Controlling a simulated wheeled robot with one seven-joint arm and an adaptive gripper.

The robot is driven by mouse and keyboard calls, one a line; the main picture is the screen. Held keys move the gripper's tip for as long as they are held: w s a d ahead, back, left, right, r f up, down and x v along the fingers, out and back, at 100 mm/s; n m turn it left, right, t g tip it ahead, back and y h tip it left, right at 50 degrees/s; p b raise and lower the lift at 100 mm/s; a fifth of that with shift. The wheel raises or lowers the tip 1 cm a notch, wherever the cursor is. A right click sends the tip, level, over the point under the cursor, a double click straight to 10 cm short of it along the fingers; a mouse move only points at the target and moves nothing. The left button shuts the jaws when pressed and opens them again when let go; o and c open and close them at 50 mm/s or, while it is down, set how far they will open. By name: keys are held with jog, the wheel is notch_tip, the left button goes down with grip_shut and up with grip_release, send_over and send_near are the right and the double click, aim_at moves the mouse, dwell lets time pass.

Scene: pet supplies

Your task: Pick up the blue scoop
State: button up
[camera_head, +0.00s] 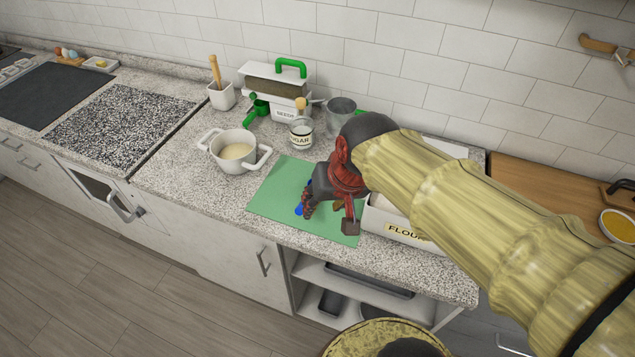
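The blue scoop (299,210) lies on the green mat (276,198). Only a small blue part shows at the left finger of my gripper; the rest is hidden behind the gripper. My gripper (329,221) is low over the mat, pointing down, with its two fingers spread apart. The left finger is right beside the visible blue part, and I cannot tell whether they touch. Nothing is seen held between the fingers.
A flour container (398,229) stands close to the right of my gripper. A white two-handled pot (232,153) stands left of the mat. A sugar jar (301,134), a seed dispenser (273,95) and a metal cup (340,108) stand behind. The mat's left part is clear.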

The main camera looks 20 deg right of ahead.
jog(key=w+d+f+m+g+p, duration=0.1)
jog(key=w+f+m+p, duration=0.15)
jog(key=w, duration=0.25)
jog(key=w+f+m+g+p, duration=0.1)
jog(key=w+m+p, duration=0.1)
jog(key=w+p, duration=0.2)
jog(key=shift+w+a+f+m+y, duration=0.2)
jog(key=shift+w+f+m, duration=0.35)
jog(key=shift+f, duration=1.6)
jog(key=shift+w+a+f+m+y, duration=0.15)
jog(key=shift+w+f, duration=0.65)
jog(key=shift+f, duration=1.4)
jog(key=shift+w+a+f+m+y, duration=0.1)
jog(key=shift+w+f+m+y, duration=0.3)
jog(key=shift+f, duration=1.75)
jog(key=shift+w, duration=0.2)
jog(key=shift+c, duration=1.3)
jog(key=c, duration=0.7)
grip_shut()
